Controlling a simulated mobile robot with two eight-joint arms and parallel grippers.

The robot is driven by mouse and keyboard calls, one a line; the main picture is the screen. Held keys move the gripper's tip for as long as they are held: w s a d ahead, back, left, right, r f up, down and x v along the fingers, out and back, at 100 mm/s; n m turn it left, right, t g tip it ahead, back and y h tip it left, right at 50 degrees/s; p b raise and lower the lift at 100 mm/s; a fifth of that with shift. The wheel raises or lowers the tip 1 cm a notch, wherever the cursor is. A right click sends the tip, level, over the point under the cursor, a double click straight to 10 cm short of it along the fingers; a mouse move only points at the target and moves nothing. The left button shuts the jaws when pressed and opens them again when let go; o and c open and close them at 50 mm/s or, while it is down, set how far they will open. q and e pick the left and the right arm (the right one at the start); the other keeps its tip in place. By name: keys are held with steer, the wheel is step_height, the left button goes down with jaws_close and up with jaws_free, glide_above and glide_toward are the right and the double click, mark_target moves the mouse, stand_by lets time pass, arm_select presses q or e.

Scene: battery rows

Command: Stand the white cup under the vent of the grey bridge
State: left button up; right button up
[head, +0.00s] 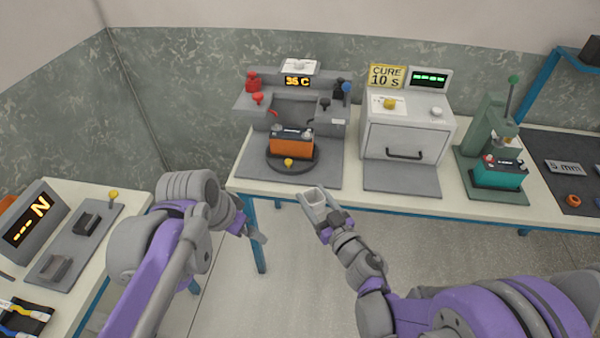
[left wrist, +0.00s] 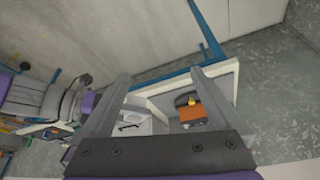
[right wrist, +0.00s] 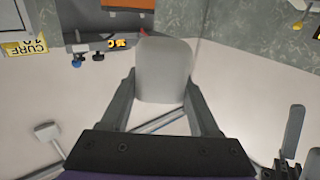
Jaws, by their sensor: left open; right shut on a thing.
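The white cup (head: 314,199) is in my right gripper (head: 328,218), in the air in front of the table's front edge. In the right wrist view the cup (right wrist: 165,68) sits between the two fingers, which are shut on it. The grey bridge (head: 335,128) stands on the table behind an orange battery (head: 291,146), with a "36 C" display on it. I cannot make out its vent clearly. My left gripper (head: 250,228) is open and empty, low in front of the table's left corner. Its fingers also show in the left wrist view (left wrist: 160,78).
The battery stands on a dark round plate (head: 271,158) with a yellow knob. A curing oven (head: 408,140) and a green press (head: 490,135) with a teal battery stand to the right. A side table (head: 140,195) with an "N" display is at left. The floor between is clear.

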mark_target(315, 197)
arm_select(q)
steer(key=w+d+r+m+g+h, duration=0.1)
steer(key=w+d+r+m, duration=0.2)
steer(key=w+d, duration=0.25)
steer(key=w+d+r+m+g+h, duration=0.1)
steer(key=w+d+r+m, duration=0.1)
steer(key=w+d+m, duration=0.35)
steer(key=shift+n, duration=0.85)
steer(key=x, duration=0.4)
steer(key=s+d+x, duration=0.1)
steer(key=x, duration=0.7)
steer(key=shift+s+d+r, duration=0.2)
steer(key=shift+d, duration=0.1)
steer(key=c, duration=1.4)
arm_select(e)
steer(key=o, duration=1.4)
